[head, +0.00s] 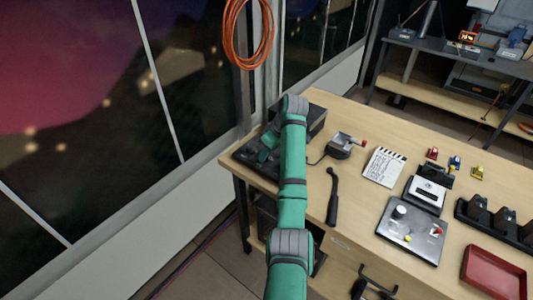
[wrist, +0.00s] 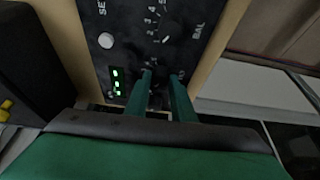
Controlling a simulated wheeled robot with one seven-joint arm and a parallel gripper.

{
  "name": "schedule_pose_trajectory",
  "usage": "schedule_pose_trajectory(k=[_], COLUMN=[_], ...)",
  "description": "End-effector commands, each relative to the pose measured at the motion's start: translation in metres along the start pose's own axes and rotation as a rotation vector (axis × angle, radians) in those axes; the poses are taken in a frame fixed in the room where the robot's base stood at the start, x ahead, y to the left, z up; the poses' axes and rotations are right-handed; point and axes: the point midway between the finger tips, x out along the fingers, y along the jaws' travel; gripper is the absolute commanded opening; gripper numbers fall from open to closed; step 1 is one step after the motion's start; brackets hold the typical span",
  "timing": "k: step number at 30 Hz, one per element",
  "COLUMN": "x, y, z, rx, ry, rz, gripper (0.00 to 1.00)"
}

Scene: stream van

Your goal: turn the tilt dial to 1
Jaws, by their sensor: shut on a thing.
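The black control panel (wrist: 130,35) fills the middle of the wrist view. It also shows at the table's far left corner in the head view (head: 243,157). My gripper (wrist: 160,78) has its two green fingers closed around a dark dial (wrist: 159,84) low on the panel. I take this as the tilt dial, though its name is hidden. The fingers cover most of the dial, so its pointer and setting cannot be read. In the head view my green arm reaches over the panel and hides the dial.
Above the held dial is another dial (wrist: 172,31) marked BAL, with numerals beside it. A white button (wrist: 106,40) and a small display with green lights (wrist: 117,82) lie to the left. A joystick box (head: 340,146) and slate (head: 383,166) stand right of my arm.

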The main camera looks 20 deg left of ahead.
Motion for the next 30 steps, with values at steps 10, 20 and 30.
schedule_pose_trajectory(k=[10, 20, 30], x=[0.001, -0.005, -0.063], y=[-0.001, 0.000, 0.000], z=[0.000, 0.000, 0.000], rx=[0.000, 0.001, 0.000], ry=[-0.001, 0.000, 0.001], rz=[-0.003, 0.000, 0.002], gripper=[0.41, 0.41, 0.41])
